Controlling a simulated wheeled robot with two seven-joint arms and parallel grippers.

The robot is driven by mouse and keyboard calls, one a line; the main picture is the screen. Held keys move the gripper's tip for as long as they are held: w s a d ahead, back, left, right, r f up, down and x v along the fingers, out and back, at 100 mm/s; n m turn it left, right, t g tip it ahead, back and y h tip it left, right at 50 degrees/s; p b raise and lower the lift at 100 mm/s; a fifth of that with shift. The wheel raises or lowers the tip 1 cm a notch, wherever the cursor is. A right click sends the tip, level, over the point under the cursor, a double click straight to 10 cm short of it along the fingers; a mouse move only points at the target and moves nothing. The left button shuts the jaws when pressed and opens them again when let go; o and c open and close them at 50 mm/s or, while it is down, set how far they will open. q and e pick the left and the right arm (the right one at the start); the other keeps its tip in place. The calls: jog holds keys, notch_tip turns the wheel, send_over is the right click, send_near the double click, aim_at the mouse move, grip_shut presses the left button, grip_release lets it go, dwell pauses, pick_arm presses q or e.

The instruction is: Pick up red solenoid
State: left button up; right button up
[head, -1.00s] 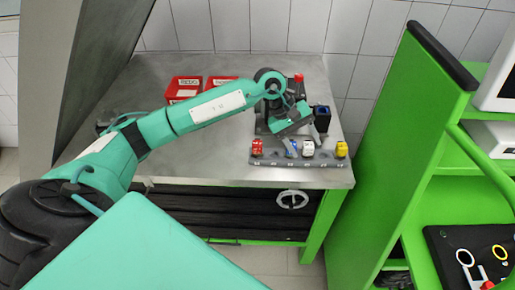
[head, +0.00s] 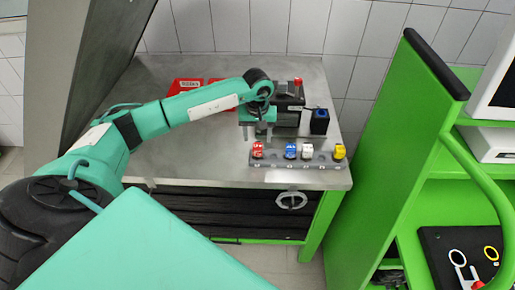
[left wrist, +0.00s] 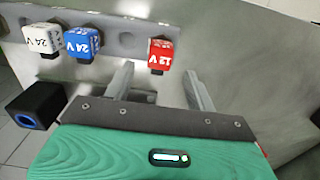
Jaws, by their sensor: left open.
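The red solenoid (head: 257,150) sits at the left end of the grey rack (head: 275,164) on the metal table. In the left wrist view the red solenoid (left wrist: 160,52), marked 12 V, stands upright just beyond the fingertips, roughly centred between them. My left gripper (head: 257,136) points down close to the red solenoid, on its far side. Its two fingers are apart and empty in the left wrist view (left wrist: 158,78). My right gripper is not in view.
A blue solenoid (head: 291,151), a white one (head: 307,152) and a yellow one (head: 340,152) stand right of the red one on the rack. A black block with a blue opening (head: 319,121) stands behind. Red bins (head: 186,86) lie at the back left. Table left of the rack is clear.

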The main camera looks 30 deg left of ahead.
aim_at(258, 145)
pick_arm(q)
jog(key=shift+f+p, duration=0.45)
jog(key=shift+p, duration=0.05)
notch_tip(258, 145, down, 4)
jog(key=shift+s+d+r+p, duration=0.1)
jog(key=shift+s+d+p, duration=0.05)
jog(key=shift+p, duration=1.1)
jog(key=shift+f, duration=0.4)
jog(key=c, duration=0.9)
